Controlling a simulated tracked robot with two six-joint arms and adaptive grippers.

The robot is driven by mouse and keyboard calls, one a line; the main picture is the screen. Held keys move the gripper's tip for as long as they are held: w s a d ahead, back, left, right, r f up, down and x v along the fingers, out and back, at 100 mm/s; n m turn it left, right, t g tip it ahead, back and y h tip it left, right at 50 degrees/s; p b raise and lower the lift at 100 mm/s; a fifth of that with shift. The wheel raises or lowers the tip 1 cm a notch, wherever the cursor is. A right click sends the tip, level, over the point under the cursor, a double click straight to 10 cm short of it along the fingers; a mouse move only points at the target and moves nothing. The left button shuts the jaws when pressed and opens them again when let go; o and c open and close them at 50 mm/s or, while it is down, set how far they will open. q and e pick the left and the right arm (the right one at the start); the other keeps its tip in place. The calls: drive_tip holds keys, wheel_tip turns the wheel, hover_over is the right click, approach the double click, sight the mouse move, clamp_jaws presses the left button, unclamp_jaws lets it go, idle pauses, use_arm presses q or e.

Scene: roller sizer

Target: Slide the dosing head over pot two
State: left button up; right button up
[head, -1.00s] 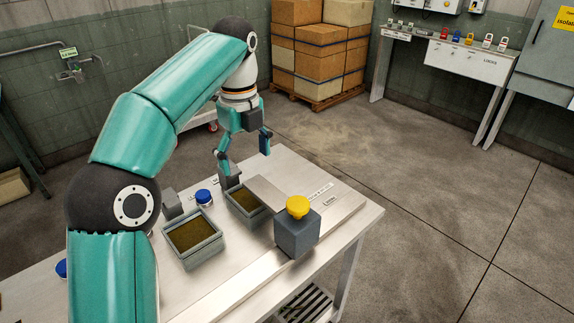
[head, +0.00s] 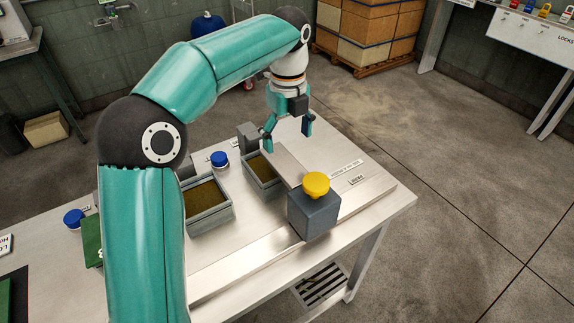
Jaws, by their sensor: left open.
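The dosing head appears to be the dark grey block (head: 313,215) with a yellow knob (head: 316,185) on top. It sits on a metal rail at the table's front right, with a flat plate (head: 284,160) reaching back from it. Two square grey pots hold brown material: one (head: 210,220) nearer my arm and one (head: 248,178) farther back, left of the plate. I cannot read which is pot two. My left gripper (head: 288,141) is open and empty, pointing down above the table's back part, behind the knob and apart from it. My right gripper is out of view.
Blue-capped items stand on the steel table, one (head: 219,159) between the pots' back sides and one (head: 74,217) at left. The metal rail (head: 240,256) runs along the front. My left arm hides part of the near pot. The floor right of the table is clear.

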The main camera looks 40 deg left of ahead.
sight(288, 165)
use_arm(q)
wheel_tip(288, 165, down, 7)
drive_tip(key=shift+f+b, duration=0.2)
drive_tip(key=shift+b, duration=0.3)
drive_tip(key=shift+c, duration=0.3)
drive_tip(key=c, duration=1.6)
clamp_jaws()
